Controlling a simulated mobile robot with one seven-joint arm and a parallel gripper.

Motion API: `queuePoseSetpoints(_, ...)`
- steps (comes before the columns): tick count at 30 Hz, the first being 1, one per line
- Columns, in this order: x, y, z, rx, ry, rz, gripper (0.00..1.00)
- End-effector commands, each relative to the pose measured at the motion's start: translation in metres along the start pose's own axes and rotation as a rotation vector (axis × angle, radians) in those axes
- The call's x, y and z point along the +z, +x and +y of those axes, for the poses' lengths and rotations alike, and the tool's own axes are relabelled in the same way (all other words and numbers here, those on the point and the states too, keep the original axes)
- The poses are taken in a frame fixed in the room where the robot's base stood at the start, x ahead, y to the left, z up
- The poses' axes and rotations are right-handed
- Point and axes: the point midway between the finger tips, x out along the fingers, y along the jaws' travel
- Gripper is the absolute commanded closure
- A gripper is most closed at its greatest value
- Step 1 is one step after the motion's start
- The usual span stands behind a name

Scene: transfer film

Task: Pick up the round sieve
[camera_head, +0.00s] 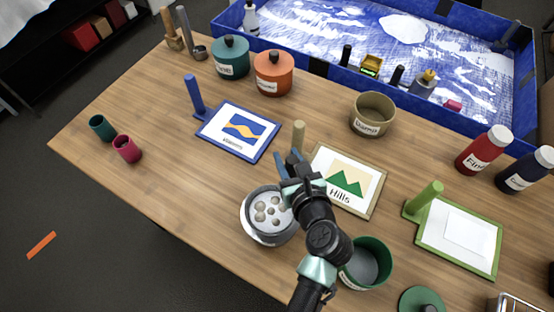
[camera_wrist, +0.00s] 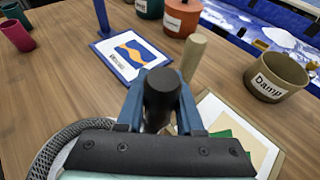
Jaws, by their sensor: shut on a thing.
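The round sieve (camera_head: 247,212) is a pale, shallow round thing in the middle front of the table, with several pale lumps in it. Its mesh rim (camera_wrist: 62,148) shows at the lower left in the wrist view. My gripper (camera_head: 290,162) is just beyond its upper right side. In the wrist view the blue fingers of my gripper (camera_wrist: 160,82) are closed on a dark upright handle (camera_wrist: 162,95), which appears to be the sieve's. My wrist hides where the handle joins the sieve. I cannot tell whether the sieve is clear of the table.
A "Hills" picture frame (camera_head: 372,207) with a tan post lies right beside my gripper. A green pot (camera_head: 382,247) stands at the front right. A blue picture frame (camera_head: 215,140) lies left, and a "Damp" pot (camera_head: 373,108) stands behind.

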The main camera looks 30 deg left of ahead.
Motion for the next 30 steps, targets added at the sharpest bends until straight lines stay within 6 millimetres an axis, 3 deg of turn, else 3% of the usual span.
queuePoseSetpoints(7,0.011,-0.004,-0.001,-0.001,-0.001,-0.004,1.00)
queuePoseSetpoints(15,0.060,-0.024,-0.001,-0.002,-0.005,-0.006,1.00)
queuePoseSetpoints(21,0.086,-0.035,-0.001,-0.001,-0.002,-0.003,1.00)
queuePoseSetpoints(30,0.081,-0.033,0.000,0.000,0.001,0.000,1.00)
